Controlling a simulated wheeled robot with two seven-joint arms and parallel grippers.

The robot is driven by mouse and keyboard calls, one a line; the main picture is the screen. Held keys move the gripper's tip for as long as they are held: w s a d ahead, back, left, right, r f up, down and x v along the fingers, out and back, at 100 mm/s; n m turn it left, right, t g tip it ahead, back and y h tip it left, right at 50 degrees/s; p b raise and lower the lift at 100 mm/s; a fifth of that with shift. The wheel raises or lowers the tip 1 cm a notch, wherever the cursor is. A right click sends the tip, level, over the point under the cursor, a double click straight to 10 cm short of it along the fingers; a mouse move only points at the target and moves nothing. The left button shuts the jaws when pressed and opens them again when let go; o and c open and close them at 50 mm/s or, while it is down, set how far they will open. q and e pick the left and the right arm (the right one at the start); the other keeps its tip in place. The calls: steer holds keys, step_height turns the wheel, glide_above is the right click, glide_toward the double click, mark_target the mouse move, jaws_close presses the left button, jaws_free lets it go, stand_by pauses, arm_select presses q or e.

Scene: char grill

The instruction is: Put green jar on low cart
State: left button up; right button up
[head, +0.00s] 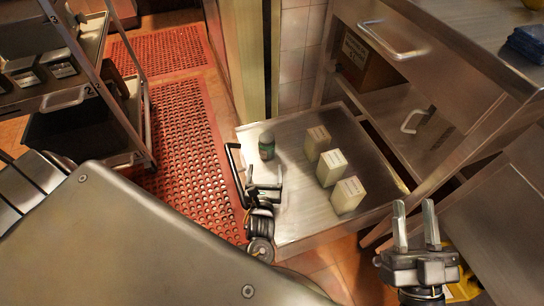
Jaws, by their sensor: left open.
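The small dark green jar (267,146) stands upright on the steel top of the low cart (300,216), near its back left corner. My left gripper (265,178) is over the left part of the cart top, just on the near side of the jar. Its fingers are apart, with nothing seen between them, and the jar looks clear of them. My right gripper (415,222) is at the lower right, off the cart's near right side, with its two fingers apart and empty.
Three cream boxes (333,167) stand in a row on the right half of the cart top. A black handle (235,172) is at the cart's left edge. A steel counter (455,55) is at right, a shelf rack (105,75) at left. Red mats (185,130) cover the floor.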

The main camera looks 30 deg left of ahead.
arm_select(q)
steer(key=d+r+n+t+h, duration=0.3)
steer(key=d+r+n+h, duration=0.55)
steer(key=r+n, duration=0.55)
steer(key=s+d+r+n+h, duration=0.3)
steer(key=s+r+n+h, duration=0.2)
steer(key=r, duration=0.3)
steer(key=s+d+r+n+h, duration=0.3)
steer(key=s+r+n+h, duration=0.2)
steer(key=r, duration=0.3)
steer(key=shift+s+r+t, duration=0.3)
steer(key=shift+s+r, duration=0.1)
steer(key=shift+s, duration=0.45)
steer(key=shift+h, duration=0.25)
